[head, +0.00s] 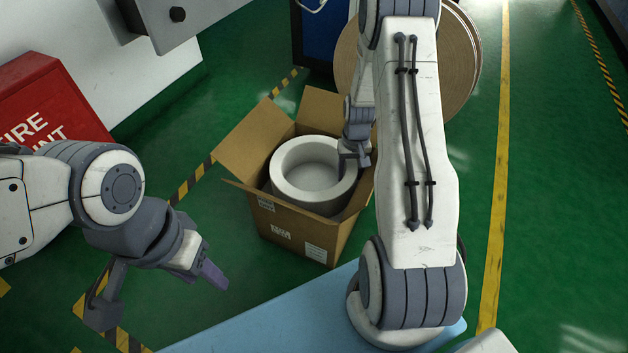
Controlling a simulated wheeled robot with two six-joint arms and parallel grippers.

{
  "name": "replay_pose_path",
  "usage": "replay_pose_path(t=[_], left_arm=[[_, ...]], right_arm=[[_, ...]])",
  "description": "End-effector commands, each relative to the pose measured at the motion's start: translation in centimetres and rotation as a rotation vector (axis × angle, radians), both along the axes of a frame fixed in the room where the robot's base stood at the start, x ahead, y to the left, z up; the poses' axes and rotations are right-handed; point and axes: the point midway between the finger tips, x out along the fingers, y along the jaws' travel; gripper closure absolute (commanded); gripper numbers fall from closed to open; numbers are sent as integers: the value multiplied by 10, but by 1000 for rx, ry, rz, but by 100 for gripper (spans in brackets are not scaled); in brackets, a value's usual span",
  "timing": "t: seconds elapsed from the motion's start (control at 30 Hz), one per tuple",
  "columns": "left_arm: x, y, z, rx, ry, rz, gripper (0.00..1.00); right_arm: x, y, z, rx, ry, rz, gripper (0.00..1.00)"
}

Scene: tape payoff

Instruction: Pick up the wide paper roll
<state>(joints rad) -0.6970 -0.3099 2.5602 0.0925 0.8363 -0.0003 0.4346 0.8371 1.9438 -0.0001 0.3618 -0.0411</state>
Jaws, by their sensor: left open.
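The wide paper roll (294,191) is a thick white ring with an open core. My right gripper (353,157) is at the right side of the roll's top rim. Its fingers are small and partly hidden, so I cannot tell whether they are open or touching the roll. My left gripper (212,274) is open and empty, in front and to the left of the box, apart from it.
A red box (52,100) with white lettering stands at the left. A large brown disc-shaped roll (462,60) is behind my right arm. Box flaps (245,140) stick outward. Green floor (560,200) is clear at the right, beyond a yellow line.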

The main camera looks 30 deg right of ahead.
Motion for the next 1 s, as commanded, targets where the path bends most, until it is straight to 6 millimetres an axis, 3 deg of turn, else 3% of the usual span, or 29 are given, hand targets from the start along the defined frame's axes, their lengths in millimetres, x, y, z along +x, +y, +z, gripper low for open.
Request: replay_pose_path(t=[0.17,0.2,0.3,0.33,1.0], left_arm=[[0,0,1,0,0,0,50],[0,0,1,0,0,0,50],[0,0,1,0,0,0,50],[0,0,1,0,0,0,50],[0,0,1,0,0,0,50]], right_arm=[[0,0,1,0,-1,0,45],[1,0,1,0,-1,0,53],[1,0,1,0,-1,0,91],[1,0,1,0,-1,0,100],[1,0,1,0,-1,0,100]])
